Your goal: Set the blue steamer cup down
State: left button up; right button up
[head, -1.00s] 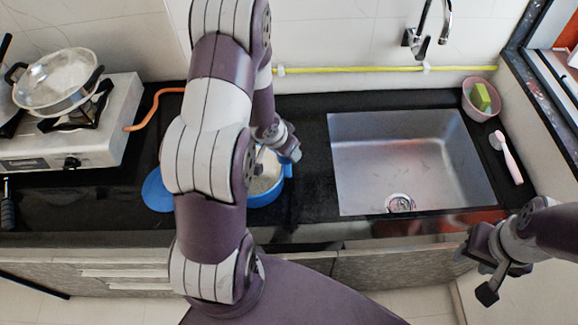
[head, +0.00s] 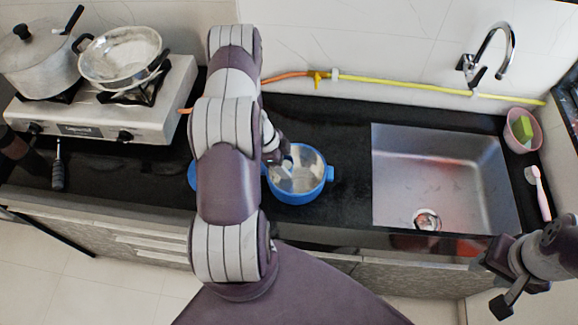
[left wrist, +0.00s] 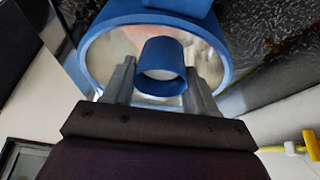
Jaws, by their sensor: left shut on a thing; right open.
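A blue pot (head: 302,197) with a pale metallic inside and a handle at its right stands on the black counter, left of the sink. The blue steamer cup (left wrist: 162,58), a small round piece, is between the fingers of my left gripper (left wrist: 161,82). The pot's blue rim (left wrist: 98,43) surrounds it in the left wrist view. In the head view my left gripper (head: 284,165) reaches over the pot and its fingers hide the cup. I cannot tell whether the cup touches the pot's floor. My right gripper (head: 503,283) is open and empty at the lower right.
A blue piece (head: 192,174) lies left of the pot, mostly hidden by my left arm. A stove (head: 150,110) with metal pans stands at the left. The sink (head: 440,165) is at the right. A pink bowl (head: 522,131) stands beyond it. Bare counter lies between pot and sink.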

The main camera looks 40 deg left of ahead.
pick_arm(q)
jog(key=f, duration=0.4)
jog(key=shift+w+a+p, duration=0.2)
jog(key=shift+w+p, duration=0.1)
jog(key=shift+p, duration=0.05)
jog(key=shift+d, duration=0.2)
jog(key=shift+s+d+r, duration=0.1)
jog(key=shift+d+r, duration=0.05)
jog(key=shift+d, duration=0.1)
jog(key=shift+s+f+b, duration=0.25)
jog(key=shift+s+b, duration=0.05)
jog(key=o, duration=0.9)
jog(key=shift+a, duration=0.1)
jog(key=shift+o, duration=0.6)
jog(key=shift+w+f, duration=0.1)
jog(key=shift+w, duration=0.05)
